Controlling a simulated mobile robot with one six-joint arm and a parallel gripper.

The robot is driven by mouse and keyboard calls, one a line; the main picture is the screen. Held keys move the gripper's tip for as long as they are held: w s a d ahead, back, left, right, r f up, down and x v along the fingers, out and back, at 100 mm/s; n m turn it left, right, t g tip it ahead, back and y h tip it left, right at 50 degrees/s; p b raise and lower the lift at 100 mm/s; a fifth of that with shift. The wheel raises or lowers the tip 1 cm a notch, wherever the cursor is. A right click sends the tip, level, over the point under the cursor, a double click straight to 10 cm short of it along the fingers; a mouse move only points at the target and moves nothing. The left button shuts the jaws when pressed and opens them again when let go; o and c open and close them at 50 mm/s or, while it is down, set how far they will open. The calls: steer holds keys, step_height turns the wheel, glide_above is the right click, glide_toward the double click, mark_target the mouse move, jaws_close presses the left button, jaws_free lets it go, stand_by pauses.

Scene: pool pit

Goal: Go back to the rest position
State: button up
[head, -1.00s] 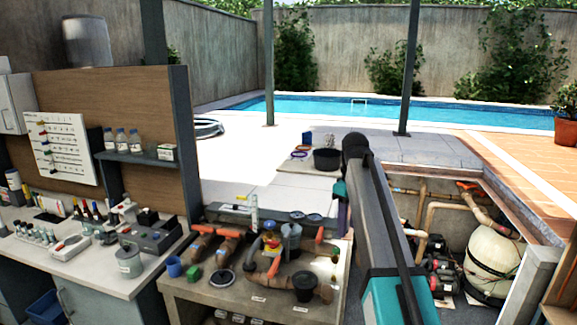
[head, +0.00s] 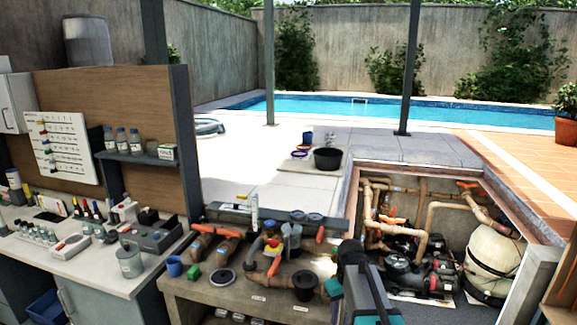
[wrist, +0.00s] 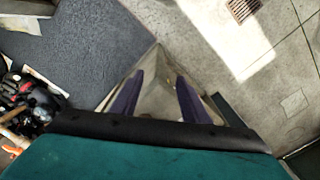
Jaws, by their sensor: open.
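My gripper (wrist: 158,88) shows in the wrist view as two dark purple fingers standing apart, with nothing held between them. Below them is the pale corner of a concrete wall or ledge (wrist: 155,62), with grey floor (wrist: 85,40) to its left. In the head view my arm is low at the bottom, right of the workbench (head: 215,290), and I cannot make out the fingers there.
The bench holds orange and grey pipe fittings and a black cup (head: 305,284). The pit at right holds pipes, pumps and a cream filter tank (head: 492,262). A black bucket (head: 327,159) stands on the paving. A counter with bottles is at left.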

steer(key=s+f+m+g+b, duration=0.2)
steer(key=s+f+b, duration=0.5)
steer(key=s+f, duration=1.3)
steer(key=s+f+m+g+b, duration=0.2)
steer(key=s+f+b, duration=0.5)
steer(key=s+f, duration=1.3)
step_height(320, 180, down, 8)
steer(key=shift+s+a+r+g, duration=0.15)
steer(key=shift+a+r+g, duration=0.05)
steer(key=shift+g, duration=0.7)
